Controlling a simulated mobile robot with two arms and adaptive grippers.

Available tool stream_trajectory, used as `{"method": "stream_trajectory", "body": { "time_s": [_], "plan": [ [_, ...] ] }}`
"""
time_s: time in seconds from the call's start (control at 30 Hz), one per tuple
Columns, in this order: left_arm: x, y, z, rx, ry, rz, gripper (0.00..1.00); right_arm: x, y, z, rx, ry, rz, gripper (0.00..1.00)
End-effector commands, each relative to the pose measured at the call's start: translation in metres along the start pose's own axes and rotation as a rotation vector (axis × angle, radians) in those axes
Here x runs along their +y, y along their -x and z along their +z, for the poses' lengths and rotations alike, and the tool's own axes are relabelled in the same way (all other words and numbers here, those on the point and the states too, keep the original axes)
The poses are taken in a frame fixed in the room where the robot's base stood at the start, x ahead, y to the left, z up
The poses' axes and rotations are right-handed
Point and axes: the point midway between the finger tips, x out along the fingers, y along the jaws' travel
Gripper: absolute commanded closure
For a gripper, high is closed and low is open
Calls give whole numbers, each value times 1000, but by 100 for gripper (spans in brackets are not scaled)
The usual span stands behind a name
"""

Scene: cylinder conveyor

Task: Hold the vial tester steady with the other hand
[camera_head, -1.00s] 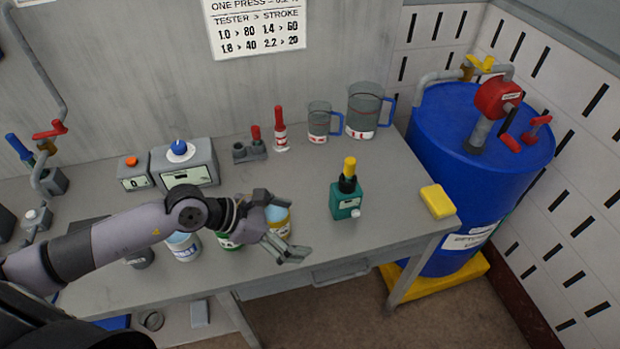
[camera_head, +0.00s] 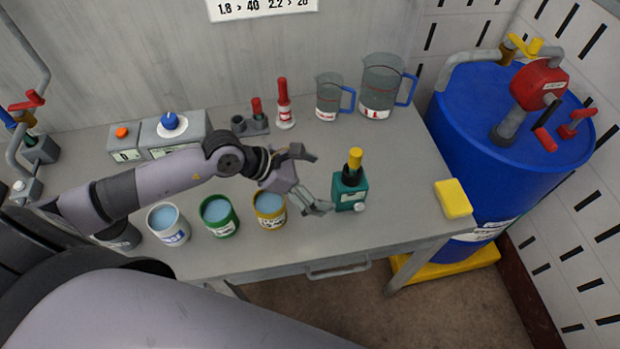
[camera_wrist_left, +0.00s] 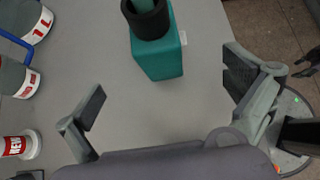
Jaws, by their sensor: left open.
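The vial tester is a teal box (camera_head: 348,195) near the front of the bench, upright. A black collar and yellow-topped piece stand on it, and a pale knob is on its front. In the left wrist view the teal box (camera_wrist_left: 160,58) lies ahead, between the finger lines. My left gripper (camera_head: 318,182) is open and empty just left of the tester, its fingers spread towards it. I see no clear contact. Dark prongs at the right edge of the left wrist view look like part of my right gripper (camera_wrist_left: 307,64); their opening is unclear.
White, green (camera_head: 220,215) and yellow (camera_head: 269,209) cups of blue liquid stand left of the tester. Two jugs (camera_head: 381,88) and a red-white bottle (camera_head: 285,105) stand behind. A yellow block (camera_head: 453,199) lies right, before a blue drum (camera_head: 470,120). Bench around the tester's right is clear.

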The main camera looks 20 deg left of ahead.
Motion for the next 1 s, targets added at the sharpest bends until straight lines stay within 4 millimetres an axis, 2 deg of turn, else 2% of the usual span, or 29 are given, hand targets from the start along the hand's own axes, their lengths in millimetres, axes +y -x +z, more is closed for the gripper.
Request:
{"method": "stream_trajectory", "body": {
  "time_s": [0.3,0.63,1.0],
  "plan": [
    [-1,-35,-1,-3,-1,-1,0,5,-16,-37,59,-1,6,58],
    [0,-62,0,-1,0,-1,0,1,-30,-23,38,-1,2,58],
    [0,-68,0,0,-1,-1,0,1,-33,-18,29,-2,1,58]
  ]
}}
